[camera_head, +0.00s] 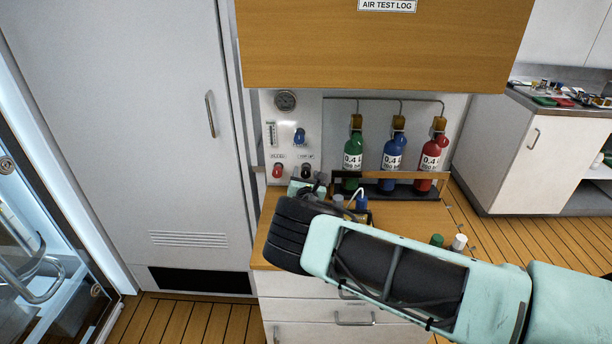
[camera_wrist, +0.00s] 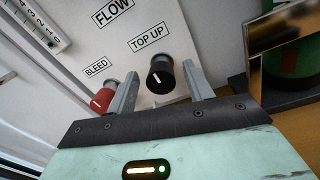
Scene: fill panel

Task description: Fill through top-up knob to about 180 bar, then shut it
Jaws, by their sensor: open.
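The black top-up knob (camera_wrist: 160,78) with a white pointer line sits under its TOP UP label in the wrist view. It also shows low on the white panel in the head view (camera_head: 306,170). My gripper (camera_wrist: 161,68) is open, its two fingers to the left and right of this knob in the picture, with gaps at both sides. How far the fingertips are from the panel is unclear. In the head view my gripper (camera_head: 306,188) is at the panel's foot, partly hidden by my arm. The round gauge (camera_head: 286,101) is too small to read.
The red bleed knob (camera_wrist: 103,99) sits just left of my left finger. A blue knob (camera_head: 300,136) and a flow scale (camera_head: 271,134) are higher up. Green (camera_head: 353,158), blue (camera_head: 393,158) and red (camera_head: 431,160) cylinders stand in a rack to the right.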

